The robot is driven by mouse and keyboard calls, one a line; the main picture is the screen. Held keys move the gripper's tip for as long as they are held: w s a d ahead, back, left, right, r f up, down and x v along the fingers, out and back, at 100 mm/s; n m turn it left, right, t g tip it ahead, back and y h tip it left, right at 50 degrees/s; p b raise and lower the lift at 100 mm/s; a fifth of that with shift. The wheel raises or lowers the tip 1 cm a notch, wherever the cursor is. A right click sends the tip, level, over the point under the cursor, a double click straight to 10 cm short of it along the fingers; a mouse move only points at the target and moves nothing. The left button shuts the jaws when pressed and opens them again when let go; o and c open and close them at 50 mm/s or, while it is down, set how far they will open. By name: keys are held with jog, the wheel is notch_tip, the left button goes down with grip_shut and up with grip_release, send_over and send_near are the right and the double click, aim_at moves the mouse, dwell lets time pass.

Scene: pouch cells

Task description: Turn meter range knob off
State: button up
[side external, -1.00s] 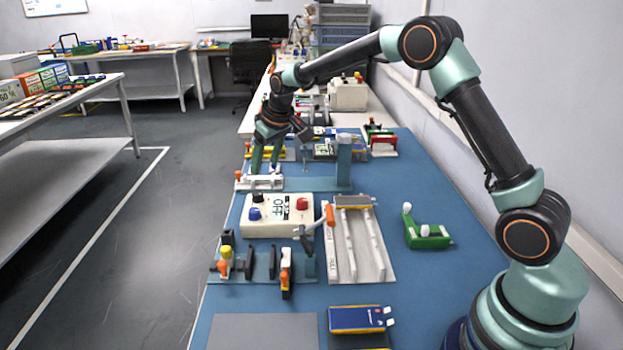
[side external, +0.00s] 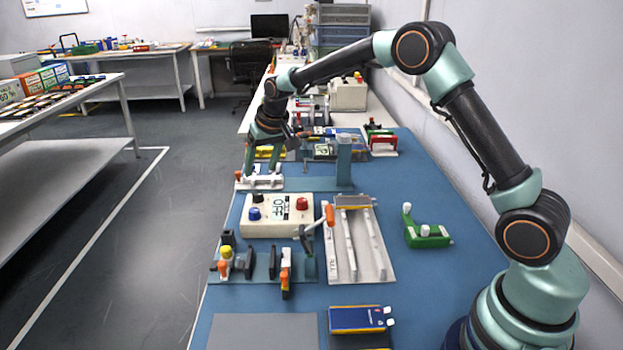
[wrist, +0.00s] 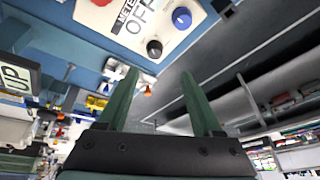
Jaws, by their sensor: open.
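The meter (side external: 282,229) is a cream box on the blue bench. Its top has a label reading OFF (side external: 279,209), a black knob (side external: 258,198), a blue knob (side external: 255,214) and a red knob (side external: 302,204). In the wrist view, the meter (wrist: 188,40) is at the top, with its black knob (wrist: 154,48) just beyond the fingertips and its blue knob (wrist: 181,18) farther off. I cannot tell which knob sets the range. My gripper (side external: 263,176) is open and empty, behind the meter and near a white fixture (side external: 258,184). Its spread green fingers show in the wrist view (wrist: 158,74).
A teal post (side external: 344,165) stands behind the meter to the right. A green bracket (side external: 428,238) sits at right. Blue bench around the bracket is clear.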

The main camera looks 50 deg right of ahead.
aim_at(257, 194)
jog(key=x, duration=0.7)
jog(key=d+x, duration=0.1)
jog(key=x, duration=0.2)
jog(key=shift+f, duration=0.15)
grip_shut()
